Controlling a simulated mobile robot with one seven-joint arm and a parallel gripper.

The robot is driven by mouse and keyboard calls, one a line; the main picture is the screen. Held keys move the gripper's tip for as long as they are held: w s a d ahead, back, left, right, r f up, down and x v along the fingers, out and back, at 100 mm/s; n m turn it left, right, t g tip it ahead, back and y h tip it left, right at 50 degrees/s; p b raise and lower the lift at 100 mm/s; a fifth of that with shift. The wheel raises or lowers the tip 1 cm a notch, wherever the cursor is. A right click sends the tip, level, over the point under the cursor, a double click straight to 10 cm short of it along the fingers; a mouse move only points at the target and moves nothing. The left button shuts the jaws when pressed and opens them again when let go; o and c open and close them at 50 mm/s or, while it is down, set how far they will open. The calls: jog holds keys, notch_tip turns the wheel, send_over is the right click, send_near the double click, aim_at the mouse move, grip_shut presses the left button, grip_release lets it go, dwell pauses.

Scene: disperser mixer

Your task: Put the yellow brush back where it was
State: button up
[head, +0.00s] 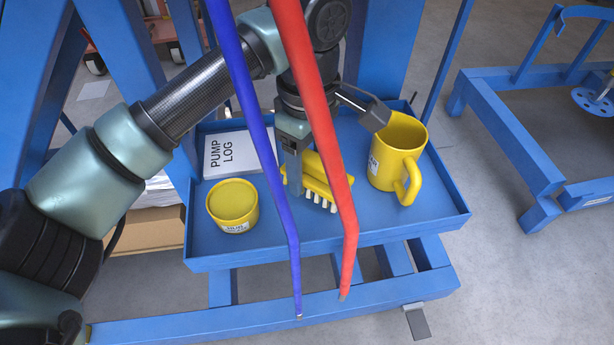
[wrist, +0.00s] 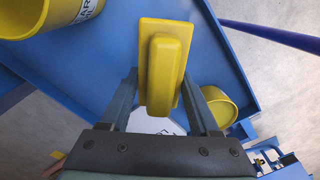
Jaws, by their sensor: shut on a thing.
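The yellow brush (head: 316,180) is in the blue tray, between the yellow tub and the yellow mug, with its white bristles facing down. My gripper (head: 293,165) reaches down from above and is shut on the brush. In the wrist view the brush's yellow back and handle (wrist: 165,70) lie between the two fingers. I cannot tell whether the bristles touch the tray floor or hang just above it. A red rod hides part of the brush in the head view.
The blue tray (head: 265,238) has a raised rim. It holds a PUMP LOG booklet (head: 225,155), a round yellow tub (head: 232,205) and a large yellow mug (head: 398,150). A blue rod (head: 260,120) and a red rod (head: 320,120) cross in front. The tray's front strip is mostly clear.

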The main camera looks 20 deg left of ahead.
aim_at(307, 177)
jog(key=shift+w+a, duration=0.3)
jog(key=shift+w, duration=0.15)
notch_tip(307, 177, down, 4)
jog(key=shift+r+b, duration=0.15)
jog(key=shift+b, duration=0.85)
jog(key=shift+r, duration=0.1)
jog(key=o, duration=1.2)
notch_tip(307, 177, up, 12)
jog(key=p, duration=0.4)
jog(key=shift+p, duration=0.4)
jog(key=shift+s, duration=0.15)
